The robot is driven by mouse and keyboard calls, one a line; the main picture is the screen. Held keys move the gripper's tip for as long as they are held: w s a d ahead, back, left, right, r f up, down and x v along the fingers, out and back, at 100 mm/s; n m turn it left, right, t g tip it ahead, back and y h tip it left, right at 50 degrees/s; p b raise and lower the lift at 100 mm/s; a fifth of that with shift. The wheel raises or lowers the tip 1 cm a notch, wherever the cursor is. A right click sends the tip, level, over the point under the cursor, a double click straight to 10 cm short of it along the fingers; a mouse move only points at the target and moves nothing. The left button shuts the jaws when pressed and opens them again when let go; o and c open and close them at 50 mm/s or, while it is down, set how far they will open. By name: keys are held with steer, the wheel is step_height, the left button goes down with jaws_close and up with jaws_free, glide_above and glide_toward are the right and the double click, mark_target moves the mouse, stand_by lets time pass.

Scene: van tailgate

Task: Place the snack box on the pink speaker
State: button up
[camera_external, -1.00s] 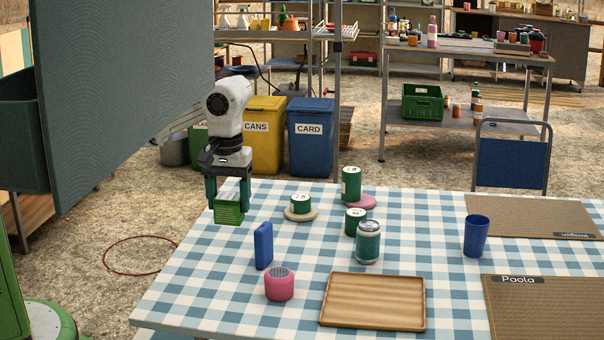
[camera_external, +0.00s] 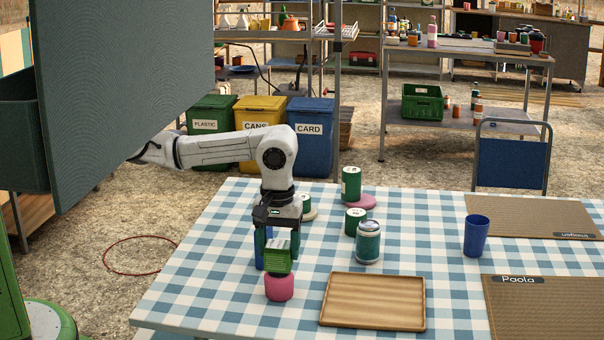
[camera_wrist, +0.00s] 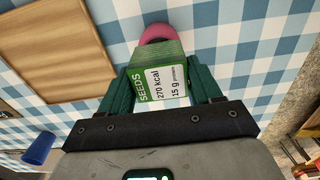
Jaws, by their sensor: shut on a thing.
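The snack box (camera_external: 278,261) is green with a white label, and its "SEEDS" print shows in the wrist view (camera_wrist: 160,82). My gripper (camera_external: 277,250) is shut on it, with one dark green finger on each side. The pink speaker (camera_external: 279,287) stands on the checked tablecloth. The box is directly above the speaker in the external view and hides its top; whether they touch I cannot tell. In the wrist view the speaker (camera_wrist: 155,32) shows as a pink curve just beyond the box's far end.
A blue box (camera_external: 259,247) stands close behind the speaker, partly hidden by my gripper. A wooden tray (camera_external: 372,301) lies to the right. Cloth left of the speaker is clear.

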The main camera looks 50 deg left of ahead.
steer(key=shift+f, duration=0.55)
steer(key=o, duration=1.1)
steer(key=shift+f, duration=0.1)
